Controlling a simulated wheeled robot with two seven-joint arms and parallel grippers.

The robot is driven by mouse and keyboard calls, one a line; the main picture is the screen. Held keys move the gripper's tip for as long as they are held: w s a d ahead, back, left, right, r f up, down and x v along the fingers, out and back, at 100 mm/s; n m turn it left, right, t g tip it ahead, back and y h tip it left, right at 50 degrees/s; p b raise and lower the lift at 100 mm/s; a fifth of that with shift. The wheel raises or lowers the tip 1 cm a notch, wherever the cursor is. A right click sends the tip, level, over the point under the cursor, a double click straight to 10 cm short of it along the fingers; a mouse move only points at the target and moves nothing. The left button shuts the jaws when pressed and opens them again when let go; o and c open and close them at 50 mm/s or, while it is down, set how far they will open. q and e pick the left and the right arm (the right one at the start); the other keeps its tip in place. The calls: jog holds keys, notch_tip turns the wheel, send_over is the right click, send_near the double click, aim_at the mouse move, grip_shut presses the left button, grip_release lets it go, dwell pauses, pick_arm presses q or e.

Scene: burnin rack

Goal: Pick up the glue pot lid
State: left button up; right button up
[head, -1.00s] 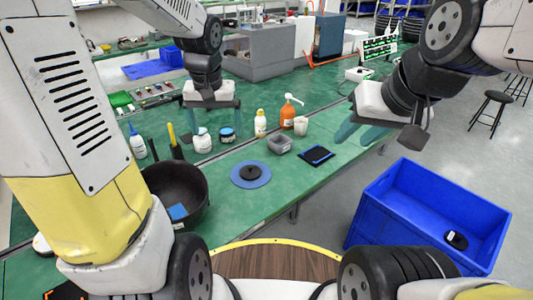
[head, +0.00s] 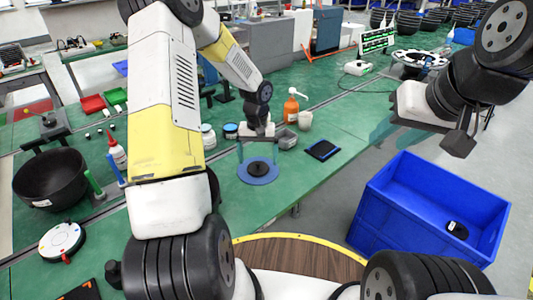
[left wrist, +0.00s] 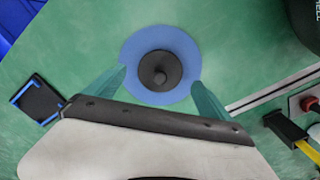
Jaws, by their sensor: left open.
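The glue pot lid (head: 258,169), a black disc with a small raised knob, lies on a round blue mat (head: 243,176) on the green bench. In the left wrist view the lid (left wrist: 160,71) sits near the middle of the mat (left wrist: 133,48), knob facing the camera. My left gripper (head: 258,155) points down over the mat, open and empty. In the left wrist view its teal fingertips (left wrist: 158,82) stand on either side of the lid, apart from it. My right gripper (head: 388,133) hangs at the right, beyond the bench edge; its finger gap is unclear.
Close behind the mat are a grey bin (head: 287,140), a white cup (head: 305,121) and an orange pump bottle (head: 291,108). A black pad with blue corners (head: 322,150) lies to the right. A blue crate (head: 400,225) stands off the bench. Jars are partly behind my left arm.

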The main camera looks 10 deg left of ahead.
aim_at(258, 166)
pick_arm(q)
jog(key=shift+f, duration=1.4)
jog(key=c, duration=1.4)
jog(key=shift+r, duration=0.15)
